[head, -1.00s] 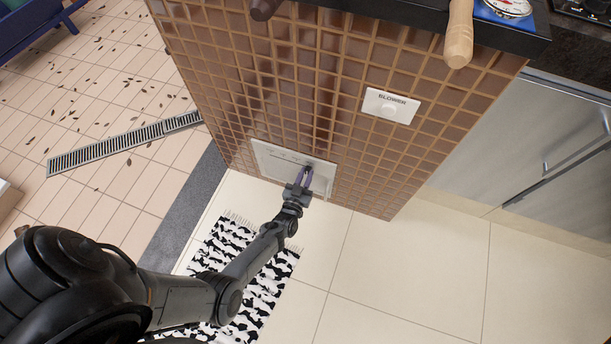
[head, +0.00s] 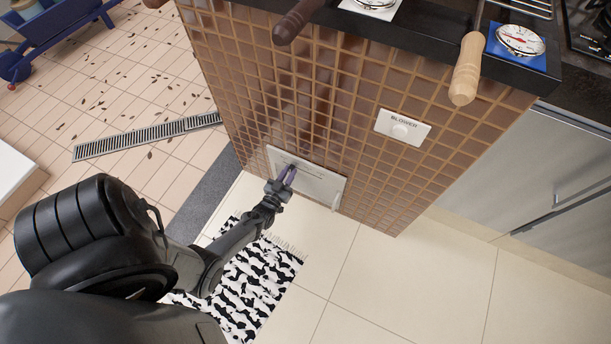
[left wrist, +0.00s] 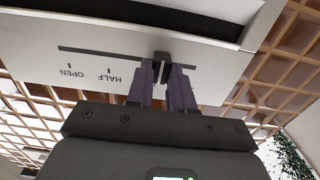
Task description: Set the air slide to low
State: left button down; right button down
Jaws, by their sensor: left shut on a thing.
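The air slide panel (head: 322,187) is a white plate low on the brown tiled wall in the head view. In the left wrist view the panel (left wrist: 92,62) is upside down, with a dark slot and the labels OPEN and HALF. The slide's black knob (left wrist: 162,65) sits beyond HALF from OPEN, close to the slot's right end in that view. My left gripper (head: 289,172) is shut on the knob; its purple fingers (left wrist: 164,85) straddle it. The fingers and gripper body hide any label below the knob. My right gripper is not in view.
A white BLOWER plate with a knob (head: 401,127) is higher on the wall. Wooden handles (head: 466,70) overhang from the dark counter above. A black-and-white rug (head: 243,290) lies on the floor below. A dark opening (left wrist: 150,18) borders the panel in the left wrist view.

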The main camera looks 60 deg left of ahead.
pick_arm(q)
jog(key=shift+w+d, duration=0.4)
jog(key=shift+d, duration=0.25)
jog(key=c, duration=1.3)
grip_release()
jog(key=shift+d, duration=0.15)
jog(key=shift+c, duration=0.2)
jog(key=shift+o, duration=1.7)
jog(key=shift+s+a, duration=0.25)
jog(key=shift+a, duration=0.05)
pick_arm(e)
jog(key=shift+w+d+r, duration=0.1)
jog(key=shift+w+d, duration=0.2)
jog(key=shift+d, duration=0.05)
pick_arm(q)
jog(key=shift+w+d, duration=0.1)
jog(key=shift+d, duration=0.05)
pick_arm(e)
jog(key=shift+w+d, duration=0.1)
pick_arm(q)
jog(key=p+v, duration=0.3)
jog(key=v, duration=0.7)
jog(key=shift+s+d+p, duration=0.2)
jog(key=shift+s+p, duration=0.1)
jog(key=shift+p, duration=0.1)
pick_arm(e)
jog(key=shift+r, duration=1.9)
